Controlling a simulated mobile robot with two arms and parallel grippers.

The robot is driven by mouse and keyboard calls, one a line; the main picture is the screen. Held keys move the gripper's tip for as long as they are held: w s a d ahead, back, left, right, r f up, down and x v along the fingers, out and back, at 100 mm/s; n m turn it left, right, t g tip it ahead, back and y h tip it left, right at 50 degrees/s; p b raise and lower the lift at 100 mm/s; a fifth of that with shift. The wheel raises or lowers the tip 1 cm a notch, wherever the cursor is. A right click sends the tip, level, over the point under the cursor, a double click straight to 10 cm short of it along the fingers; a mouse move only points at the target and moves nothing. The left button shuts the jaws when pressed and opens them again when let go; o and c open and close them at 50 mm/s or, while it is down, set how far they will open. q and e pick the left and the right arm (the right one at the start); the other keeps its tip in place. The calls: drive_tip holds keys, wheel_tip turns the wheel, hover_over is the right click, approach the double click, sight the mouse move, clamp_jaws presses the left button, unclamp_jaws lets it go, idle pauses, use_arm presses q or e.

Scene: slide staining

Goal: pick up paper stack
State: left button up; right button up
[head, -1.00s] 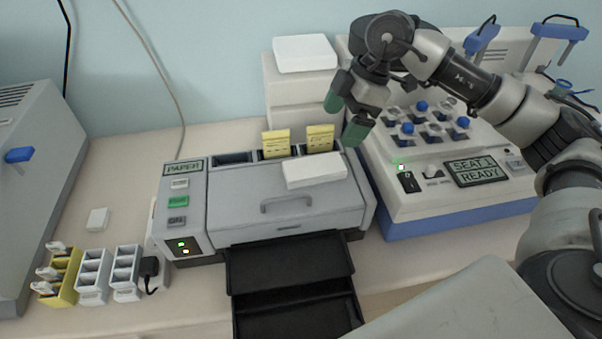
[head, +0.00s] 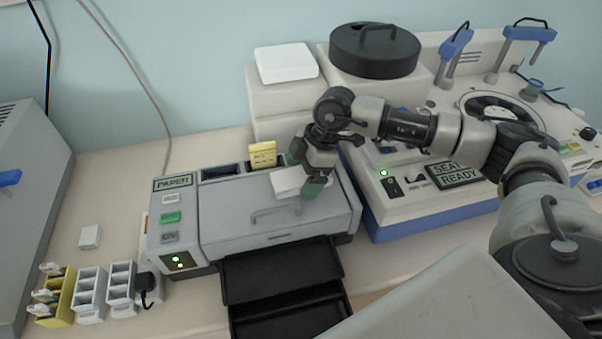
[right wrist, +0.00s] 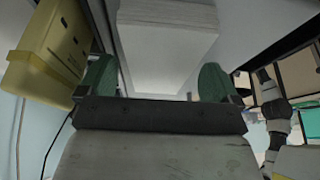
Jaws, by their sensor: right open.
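The white paper stack (head: 287,181) lies on top of the grey printer, and my right gripper partly covers it in the head view. My right gripper (head: 305,171) is open, with its green fingers low over the stack's right part. In the right wrist view the paper stack (right wrist: 166,45) shows as layered white sheets in line with the gap between the open green fingers (right wrist: 157,80). No firm contact with the stack can be made out. My left gripper is not in view.
The grey printer (head: 220,232) has a black tray (head: 285,270) pulled out in front. A yellow cassette (head: 262,154) stands at its back; a yellow one (right wrist: 45,55) is close to a finger in the wrist view. The staining machine (head: 425,215) stands at right. Small racks (head: 90,295) sit at left.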

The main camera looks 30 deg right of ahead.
drive_tip(key=c, duration=1.1)
